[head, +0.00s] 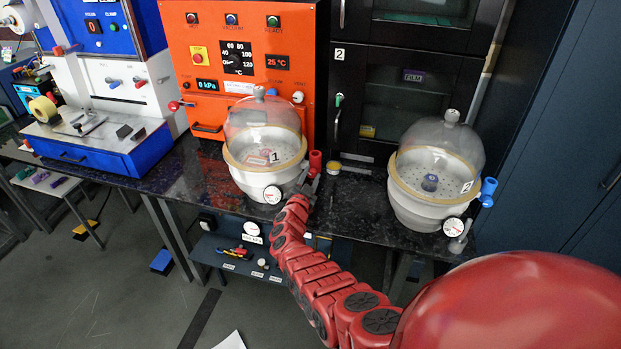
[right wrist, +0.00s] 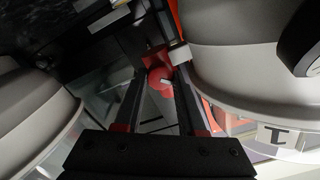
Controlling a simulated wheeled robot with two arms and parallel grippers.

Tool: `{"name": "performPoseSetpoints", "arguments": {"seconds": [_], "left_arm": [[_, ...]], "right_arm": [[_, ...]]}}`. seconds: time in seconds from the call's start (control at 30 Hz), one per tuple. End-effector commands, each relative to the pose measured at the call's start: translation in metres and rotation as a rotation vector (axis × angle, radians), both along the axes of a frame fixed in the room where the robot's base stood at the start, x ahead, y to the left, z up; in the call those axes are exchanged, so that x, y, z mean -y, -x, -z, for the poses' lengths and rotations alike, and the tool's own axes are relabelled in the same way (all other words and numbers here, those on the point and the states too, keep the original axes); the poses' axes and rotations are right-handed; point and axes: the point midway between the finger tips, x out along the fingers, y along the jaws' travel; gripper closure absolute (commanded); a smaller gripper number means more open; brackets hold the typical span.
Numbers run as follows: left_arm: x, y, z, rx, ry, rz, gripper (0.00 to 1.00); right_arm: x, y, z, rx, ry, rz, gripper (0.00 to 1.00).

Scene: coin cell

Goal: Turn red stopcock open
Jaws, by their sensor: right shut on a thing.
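The red stopcock (head: 315,163) stands at the right side of the white desiccator (head: 236,178) marked 1, which has a clear dome lid. My right gripper (head: 308,186) reaches up to it from below. In the right wrist view the stopcock's round red part (right wrist: 160,78) with a small white mark lies between the fingertips of my right gripper (right wrist: 158,85), which is shut on it. How far the stopcock is turned is hard to tell. My left gripper is not in view.
A second domed desiccator (head: 412,205) with a blue stopcock (head: 488,190) stands to the right on the dark bench (head: 345,215). A gauge (head: 272,194) sits close left of my gripper. An orange oven (head: 205,60) stands behind.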

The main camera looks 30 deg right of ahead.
Motion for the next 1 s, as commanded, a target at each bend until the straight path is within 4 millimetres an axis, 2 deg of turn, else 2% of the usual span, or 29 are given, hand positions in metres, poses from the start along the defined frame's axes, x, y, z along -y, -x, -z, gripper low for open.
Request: {"name": "performPoseSetpoints", "arguments": {"seconds": [0.6, 1.0], "left_arm": [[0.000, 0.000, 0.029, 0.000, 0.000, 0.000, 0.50], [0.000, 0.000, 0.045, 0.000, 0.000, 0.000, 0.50]], "right_arm": [[0.002, 0.001, 0.004, 0.437, -0.371, 0.002, 1.00], [0.001, 0.001, 0.003, 0.618, -0.528, 0.000, 1.00]]}}
